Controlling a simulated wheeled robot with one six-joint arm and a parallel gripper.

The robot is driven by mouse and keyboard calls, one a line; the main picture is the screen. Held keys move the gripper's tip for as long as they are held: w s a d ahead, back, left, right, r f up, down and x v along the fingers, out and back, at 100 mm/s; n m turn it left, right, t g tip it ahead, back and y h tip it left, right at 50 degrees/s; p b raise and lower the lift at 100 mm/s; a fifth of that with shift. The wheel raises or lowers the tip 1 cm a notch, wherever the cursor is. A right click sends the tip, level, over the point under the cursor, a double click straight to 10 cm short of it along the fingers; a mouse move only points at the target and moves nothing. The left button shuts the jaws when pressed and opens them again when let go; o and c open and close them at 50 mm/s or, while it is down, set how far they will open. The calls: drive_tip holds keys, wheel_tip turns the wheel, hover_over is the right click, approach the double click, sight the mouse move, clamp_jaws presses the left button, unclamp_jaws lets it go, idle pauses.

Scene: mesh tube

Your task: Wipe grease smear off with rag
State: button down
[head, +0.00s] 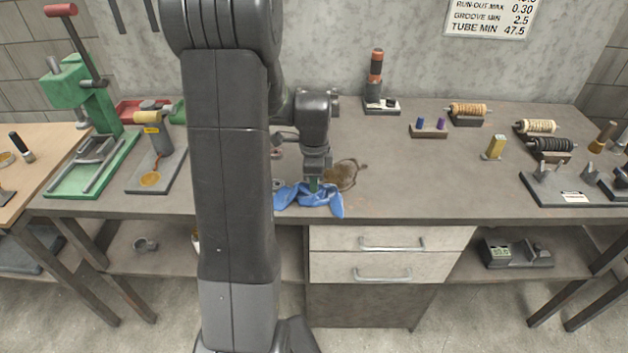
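A brown grease smear (344,175) lies on the grey workbench top (400,175), near the middle. A crumpled blue rag (310,199) lies at the bench's front edge, just in front of and left of the smear. My gripper (314,186) points down at the middle of the rag, and its tips are at or in the cloth. The cloth and the small size hide whether the fingers are open or closed on it. My arm covers part of the bench to the left of the rag.
A green press (85,110) and a dispenser on a plate (155,165) stand at the left. A red-topped tool (376,80) stands at the back. Spools (467,110) and a black fixture (565,188) stand at the right. The bench right of the smear is clear.

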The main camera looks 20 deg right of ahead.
drive_tip(key=c, duration=0.6)
unclamp_jaws()
drive_tip(key=shift+f+b, duration=0.8)
drive_tip(key=shift+f, duration=0.25)
clamp_jaws()
drive_tip(key=shift+r, duration=0.2)
drive_tip(key=shift+w+p, duration=0.1)
drive_tip(key=shift+p, duration=0.55)
